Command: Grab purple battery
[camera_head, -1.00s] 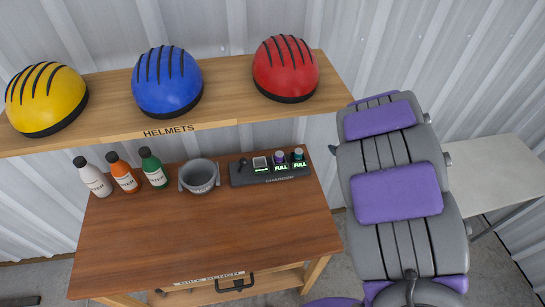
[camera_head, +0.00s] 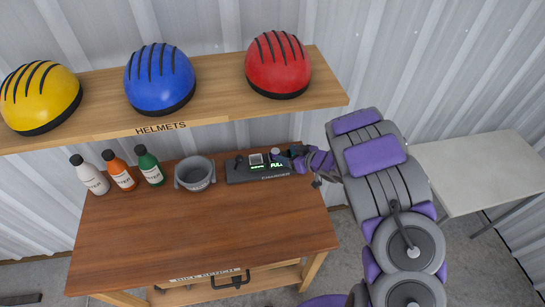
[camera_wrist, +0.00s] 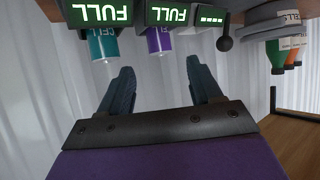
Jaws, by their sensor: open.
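The purple battery (camera_wrist: 160,40) stands in a charger slot under a lit FULL display in the wrist view, which looks upside down. Its top (camera_head: 276,152) shows in the head view at the charger (camera_head: 258,177). My gripper (camera_wrist: 163,82) is open and empty, its two dark fingers pointing toward the charger, with the purple battery lying between their lines but beyond the tips. In the head view my gripper (camera_head: 296,154) is at the charger's right end and hides the teal battery, which shows in the wrist view (camera_wrist: 103,43).
The charger sits at the back of a wooden workbench (camera_head: 200,235). A grey bucket (camera_head: 195,174) and several bottles (camera_head: 121,171) stand to its left. A shelf (camera_head: 215,104) with three helmets hangs above. The bench front is clear.

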